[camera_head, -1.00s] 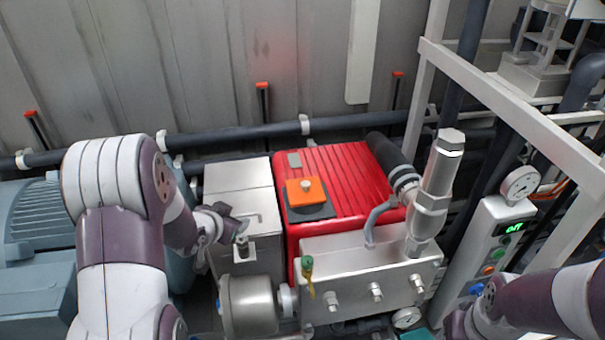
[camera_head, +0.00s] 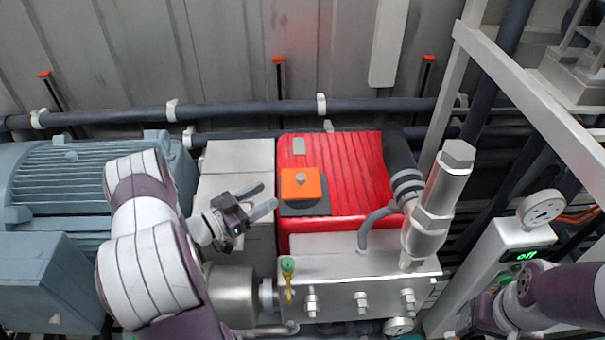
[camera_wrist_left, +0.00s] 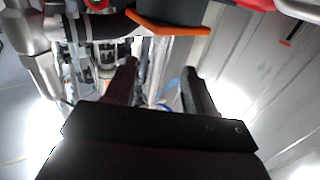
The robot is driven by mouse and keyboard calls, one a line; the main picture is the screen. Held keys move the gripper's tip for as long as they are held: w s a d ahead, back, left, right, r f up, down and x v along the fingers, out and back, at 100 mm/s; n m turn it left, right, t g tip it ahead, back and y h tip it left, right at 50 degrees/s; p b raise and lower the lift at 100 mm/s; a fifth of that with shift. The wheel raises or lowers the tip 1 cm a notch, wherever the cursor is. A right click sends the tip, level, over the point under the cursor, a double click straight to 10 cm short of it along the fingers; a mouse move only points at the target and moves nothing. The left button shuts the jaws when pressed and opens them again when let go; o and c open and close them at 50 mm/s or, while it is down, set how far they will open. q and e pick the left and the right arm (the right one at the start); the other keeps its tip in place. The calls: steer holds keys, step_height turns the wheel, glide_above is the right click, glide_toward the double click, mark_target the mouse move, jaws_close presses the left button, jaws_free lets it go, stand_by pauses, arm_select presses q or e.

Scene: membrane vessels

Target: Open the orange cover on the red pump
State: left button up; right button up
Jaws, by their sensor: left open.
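The red pump (camera_head: 358,175) stands in the middle of the head view with a ribbed top. The orange cover (camera_head: 300,184) is a square plate with a small knob, lying flat on a dark base (camera_head: 305,209) at the pump's left end. My left gripper (camera_head: 268,198) is open and empty, its fingers pointing right, just left of the cover and apart from it. In the left wrist view the open fingers (camera_wrist_left: 159,72) have nothing between them, and the cover's orange edge (camera_wrist_left: 168,26) shows above them. Of my right arm only links show at lower right; its fingers are not visible.
A silver block (camera_head: 238,157) adjoins the pump's left side, with a grey-blue motor (camera_head: 70,190) farther left. A silver valve (camera_head: 438,205) rises at right. A gauge (camera_head: 540,207) and control panel stand beyond it. A dark pipe (camera_head: 240,112) runs behind.

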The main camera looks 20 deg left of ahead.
mark_target(297, 179)
arm_select(q)
steer(key=p+x, duration=0.1)
steer(key=x, duration=0.9)
steer(key=shift+w+d, duration=0.1)
jaws_close()
